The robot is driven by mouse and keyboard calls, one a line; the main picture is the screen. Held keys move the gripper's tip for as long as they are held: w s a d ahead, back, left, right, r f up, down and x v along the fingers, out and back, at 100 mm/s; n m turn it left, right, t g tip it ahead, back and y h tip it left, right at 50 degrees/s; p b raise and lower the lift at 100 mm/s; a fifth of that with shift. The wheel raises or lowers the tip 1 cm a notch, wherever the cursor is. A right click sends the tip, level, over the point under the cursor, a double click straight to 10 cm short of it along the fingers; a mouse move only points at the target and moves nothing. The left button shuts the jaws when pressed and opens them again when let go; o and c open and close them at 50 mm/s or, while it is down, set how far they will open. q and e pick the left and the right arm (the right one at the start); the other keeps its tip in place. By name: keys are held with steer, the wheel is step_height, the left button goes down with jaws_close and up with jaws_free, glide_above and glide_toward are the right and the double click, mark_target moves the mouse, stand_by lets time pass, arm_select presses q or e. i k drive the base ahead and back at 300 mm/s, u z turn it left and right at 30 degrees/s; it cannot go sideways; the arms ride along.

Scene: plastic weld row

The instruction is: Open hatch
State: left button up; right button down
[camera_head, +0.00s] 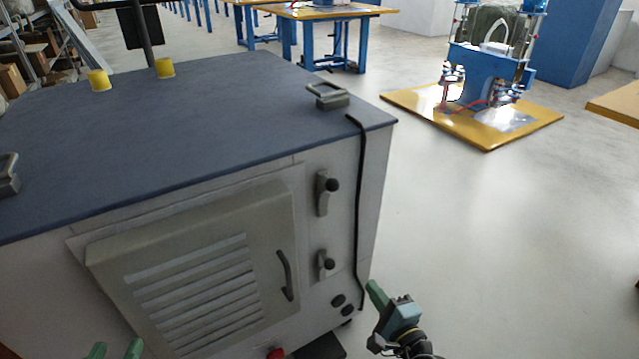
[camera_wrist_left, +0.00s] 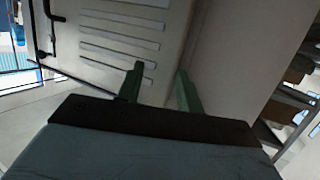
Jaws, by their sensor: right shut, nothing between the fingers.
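The hatch (camera_head: 265,215) is a beige slatted panel on the front of a grey cabinet, with a dark curved handle (camera_head: 285,276) near its right edge. It appears to lie flat against the cabinet front. The hatch also shows in the left wrist view (camera_wrist_left: 172,38), with its handle (camera_wrist_left: 53,14) at the upper left. My left gripper (camera_head: 115,350) is open and empty at the bottom edge, near the hatch's lower left and away from the handle. My right gripper (camera_head: 374,296) is shut and empty, right of the handle and apart from it.
The cabinet's blue top (camera_head: 200,120) carries yellow caps (camera_head: 165,68) and metal handles (camera_head: 328,96). Two black-knobbed latches (camera_head: 324,194) sit right of the hatch. A black cable (camera_head: 361,200) hangs down the corner. Open floor (camera_head: 480,240) lies to the right.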

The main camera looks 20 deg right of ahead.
mark_target(198, 278)
steer(key=k, duration=1)
